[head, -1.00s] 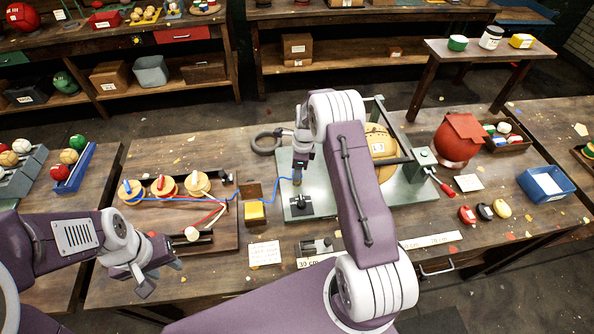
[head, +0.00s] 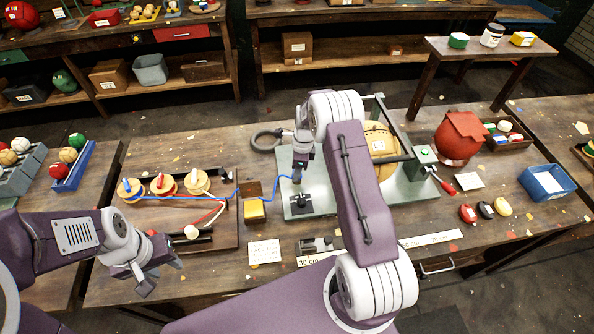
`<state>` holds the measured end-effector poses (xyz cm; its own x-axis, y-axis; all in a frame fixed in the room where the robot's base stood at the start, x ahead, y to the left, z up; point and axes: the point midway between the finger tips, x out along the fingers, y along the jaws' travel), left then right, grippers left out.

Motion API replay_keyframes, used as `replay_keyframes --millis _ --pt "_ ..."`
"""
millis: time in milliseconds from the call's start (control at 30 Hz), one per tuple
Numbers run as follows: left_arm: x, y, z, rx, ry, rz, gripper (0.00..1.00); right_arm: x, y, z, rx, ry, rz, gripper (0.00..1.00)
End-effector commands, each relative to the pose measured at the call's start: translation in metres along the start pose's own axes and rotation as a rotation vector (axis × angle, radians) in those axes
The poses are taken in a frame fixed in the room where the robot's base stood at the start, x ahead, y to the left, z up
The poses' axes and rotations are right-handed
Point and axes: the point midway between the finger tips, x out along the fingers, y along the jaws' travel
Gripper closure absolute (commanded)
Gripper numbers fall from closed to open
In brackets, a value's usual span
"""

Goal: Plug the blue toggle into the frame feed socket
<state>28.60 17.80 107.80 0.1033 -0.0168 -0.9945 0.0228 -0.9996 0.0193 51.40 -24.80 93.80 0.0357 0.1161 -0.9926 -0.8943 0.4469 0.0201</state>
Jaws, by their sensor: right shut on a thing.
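My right gripper (head: 298,175) points down over the left end of the green base plate (head: 400,193). It is shut on the blue toggle, which is mostly hidden at the fingertips, at the end of a blue cord (head: 262,200). A small black block (head: 298,203), which looks like the frame feed socket, sits on the plate just below the gripper. I cannot tell whether the toggle touches it. The cord runs left to the spools (head: 131,190) on a wooden board. My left gripper (head: 160,277) is open and empty at the table's front left.
A round tan ball (head: 380,142) is held in the frame behind my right forearm. A red ball (head: 458,140), blue tray (head: 546,182) and small coloured pieces (head: 486,210) lie on the right.

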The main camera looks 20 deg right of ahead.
Motion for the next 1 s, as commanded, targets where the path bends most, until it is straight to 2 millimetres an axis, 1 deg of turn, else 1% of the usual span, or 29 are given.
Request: replay_keyframes --millis 167,200,233,267,533,633,733,900,1000 --pt "0.002 0.000 0.000 0.000 0.000 0.000 0.61 0.004 0.000 0.000 0.000 0.000 0.000 1.00" --pt "0.002 0.000 0.000 0.000 0.000 0.000 0.61 0.003 0.000 0.000 0.000 0.000 0.000 0.58" --pt "0.002 0.000 0.000 0.000 0.000 0.000 0.61 0.003 0.000 0.000 0.000 0.000 0.000 0.50" --pt "0.002 0.000 0.000 0.000 0.000 0.000 0.61 0.003 0.000 0.000 0.000 0.000 0.000 0.44" --pt "0.002 0.000 0.000 0.000 0.000 0.000 0.61 0.003 0.000 0.000 0.000 0.000 0.000 0.44" --pt "0.004 0.000 0.000 0.000 0.000 0.000 0.61 -0.003 -0.001 0.000 0.000 -0.001 -0.003 0.44" --pt "0.010 0.000 0.001 0.000 0.000 0.000 0.61 -0.021 -0.001 0.000 0.000 -0.002 -0.004 0.44" --pt "0.017 0.000 0.002 0.000 0.000 0.000 0.61 -0.059 -0.001 0.000 -0.001 -0.001 -0.004 0.44" --pt "0.019 0.000 0.002 0.000 0.000 0.000 0.61 -0.076 -0.002 0.000 0.000 -0.001 -0.004 0.44"
